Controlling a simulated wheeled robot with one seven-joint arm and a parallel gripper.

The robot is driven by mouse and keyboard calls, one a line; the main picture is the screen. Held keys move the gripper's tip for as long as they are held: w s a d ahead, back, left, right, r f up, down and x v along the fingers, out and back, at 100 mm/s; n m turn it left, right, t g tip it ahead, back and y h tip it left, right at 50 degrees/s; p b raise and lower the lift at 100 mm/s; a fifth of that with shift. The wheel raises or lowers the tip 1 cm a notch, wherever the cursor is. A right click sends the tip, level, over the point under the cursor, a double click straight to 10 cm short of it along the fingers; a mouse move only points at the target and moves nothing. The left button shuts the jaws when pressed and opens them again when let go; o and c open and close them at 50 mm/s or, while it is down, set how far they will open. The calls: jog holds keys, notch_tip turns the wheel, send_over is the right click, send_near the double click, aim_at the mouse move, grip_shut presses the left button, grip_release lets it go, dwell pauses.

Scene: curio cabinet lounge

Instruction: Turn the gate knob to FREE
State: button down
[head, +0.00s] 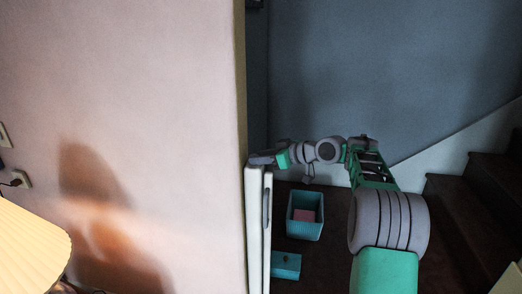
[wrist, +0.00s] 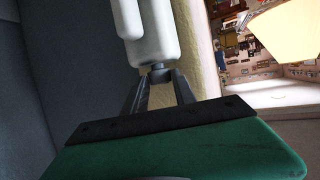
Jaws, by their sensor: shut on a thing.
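The white gate (head: 253,225) stands edge-on beside the end of the pink wall in the head view, with a grey handle-like bar (head: 267,208) on its right side. My gripper (head: 258,160) is at the top of the gate; the knob is hidden there by my gripper. In the wrist view the gate's rounded white parts (wrist: 152,40) fill the upper middle. My gripper's two dark fingers (wrist: 160,76) close together on a small knob (wrist: 158,69) at the end of the white part. No FREE marking is readable, so the knob's setting cannot be told.
A teal bin (head: 304,229) with a pink thing inside stands on the dark floor right of the gate, with a teal box (head: 286,265) nearer. Dark stairs (head: 470,205) rise at the right. A lampshade (head: 30,245) is at the lower left.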

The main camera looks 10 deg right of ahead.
jog(key=shift+w+d+r+n+g+y+p, duration=0.2)
jog(key=shift+n+g+y+p, duration=0.3)
jog(key=shift+p, duration=0.85)
jog(key=shift+w+r+n+g+y+p, duration=0.1)
jog(key=shift+r+n+g+y+p, duration=0.35)
jog(key=shift+p, duration=0.9)
jog(key=shift+f+n+g+p, duration=0.35)
jog(key=shift+f+n+p, duration=0.1)
jog(key=shift+p, duration=0.05)
jog(key=c, duration=1)
grip_release()
jog(key=shift+f, duration=0.15)
jog(key=shift+f+b, duration=0.1)
jog(key=shift+b, duration=0.75)
